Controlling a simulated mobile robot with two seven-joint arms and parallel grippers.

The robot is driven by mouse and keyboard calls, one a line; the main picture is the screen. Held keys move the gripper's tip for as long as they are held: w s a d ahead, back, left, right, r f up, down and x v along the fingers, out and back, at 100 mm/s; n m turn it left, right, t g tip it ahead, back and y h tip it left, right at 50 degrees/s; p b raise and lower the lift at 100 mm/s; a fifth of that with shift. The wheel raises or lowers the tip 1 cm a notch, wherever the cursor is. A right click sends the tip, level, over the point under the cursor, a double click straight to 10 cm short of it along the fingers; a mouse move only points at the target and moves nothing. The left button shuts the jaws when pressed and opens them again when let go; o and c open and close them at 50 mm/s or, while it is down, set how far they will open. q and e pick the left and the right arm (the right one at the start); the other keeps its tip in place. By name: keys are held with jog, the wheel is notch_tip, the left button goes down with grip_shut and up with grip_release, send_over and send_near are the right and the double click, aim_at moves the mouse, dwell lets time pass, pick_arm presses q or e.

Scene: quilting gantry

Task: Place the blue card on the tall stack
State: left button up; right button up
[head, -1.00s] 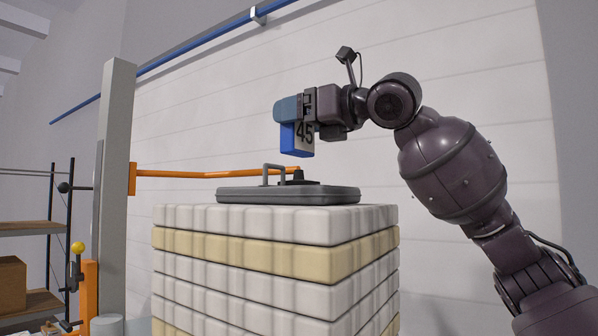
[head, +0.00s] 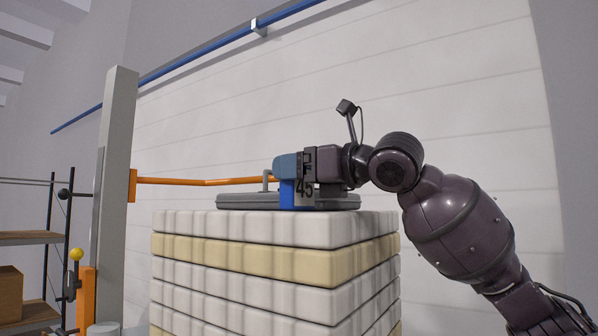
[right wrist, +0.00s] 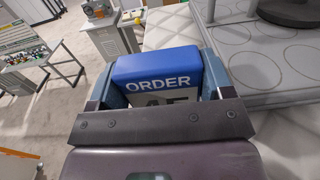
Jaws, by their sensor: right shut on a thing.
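The tall stack (head: 235,228) is made of white and cream quilted layers, with the plate lying on top. The card's lower edge is close to the stack's top; I cannot tell whether they touch. My left gripper is in neither view.
An orange bar (head: 205,182) reaches from a grey post (head: 115,170) to behind the plate. Shelving (head: 28,238) with a brown box (head: 10,294) stands at left. The right wrist view shows bare quilted top (right wrist: 185,28) beside the plate, and a bench (right wrist: 25,47) beyond.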

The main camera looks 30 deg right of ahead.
jog(key=o, duration=0.9)
jog(key=shift+f, duration=0.1)
jog(key=shift+s+d, duration=0.1)
jog(key=shift+s, duration=0.1)
jog(key=b+v, duration=0.3)
jog(key=v, duration=0.8)
jog(key=shift+s+b, duration=0.25)
jog(key=shift+b, duration=0.1)
jog(key=shift+d, duration=0.1)
